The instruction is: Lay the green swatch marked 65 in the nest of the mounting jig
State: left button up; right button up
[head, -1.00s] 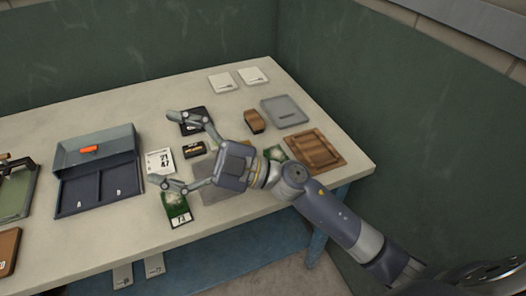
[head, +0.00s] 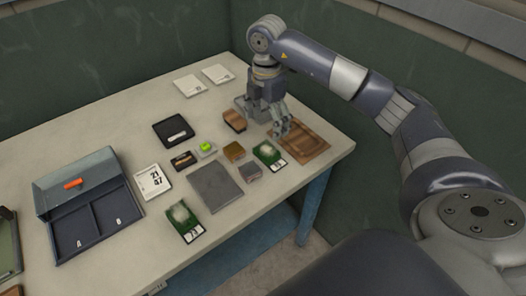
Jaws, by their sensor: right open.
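A green swatch (head: 185,222) lies flat near the table's front edge; its white label seems to read 73. A second green swatch (head: 269,154) lies further right, beside the wooden tray; its number is too small to read. I cannot pick out the one marked 65 for sure. A frame with green in it (head: 9,252) is cut off at the left edge; I cannot tell whether it is the mounting jig. My right gripper (head: 280,130) is open, pointing down by the wooden tray, beyond the second swatch. My left gripper is out of view.
A lidded two-compartment box (head: 95,215) stands left. A white number card (head: 153,182), black tray (head: 174,131), grey plate (head: 214,187) and several small blocks fill the middle. The wooden tray (head: 312,140) is right. Two white cards (head: 188,85) lie at the back.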

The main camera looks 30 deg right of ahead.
send_over(266, 150)
jog(key=f, duration=0.4)
jog(key=shift+w+d+f+p, duration=0.2)
jog(key=shift+w+d+p, duration=0.05)
jog(key=shift+w+p, duration=0.05)
jog(key=f, duration=0.1)
jog(key=f+p, duration=0.1)
jog(key=f, duration=0.2)
jog(key=shift+s+a+p, duration=0.35)
jog(key=shift+s, duration=0.05)
jog(key=shift+f, duration=0.55)
jog(key=c, duration=0.9)
jog(key=shift+w+r, duration=0.1)
jog(key=shift+r, duration=0.05)
